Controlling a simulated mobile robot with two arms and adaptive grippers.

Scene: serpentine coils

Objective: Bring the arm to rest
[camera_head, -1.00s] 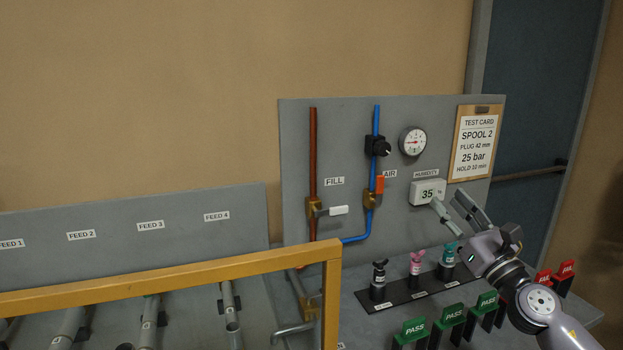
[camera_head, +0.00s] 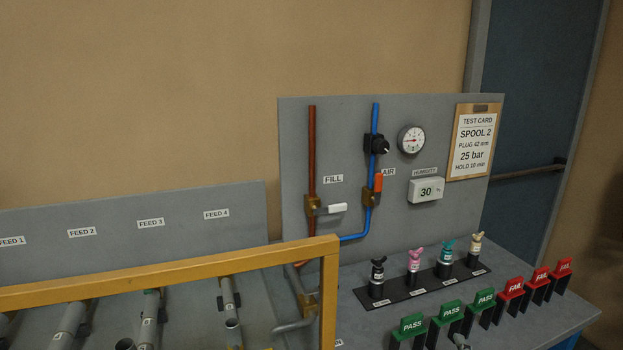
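Neither gripper shows in the head view. A small grey metallic piece (camera_head: 460,341) shows at the bottom edge, low in front of the PASS tags; it is too cut off to tell what it is. The grey panel (camera_head: 400,236) stands at the back of the bench with a red FILL pipe (camera_head: 312,150), a blue AIR pipe (camera_head: 376,118), a round gauge (camera_head: 411,140) and a humidity display (camera_head: 426,190) reading 30.
A black rack (camera_head: 417,291) holds several plugs. Green PASS tags (camera_head: 447,311) and red FAIL tags (camera_head: 540,276) stand in front of it. A yellow rail (camera_head: 170,270) crosses the left side above grey tubes (camera_head: 149,318). The TEST CARD (camera_head: 474,142) hangs on the panel's right.

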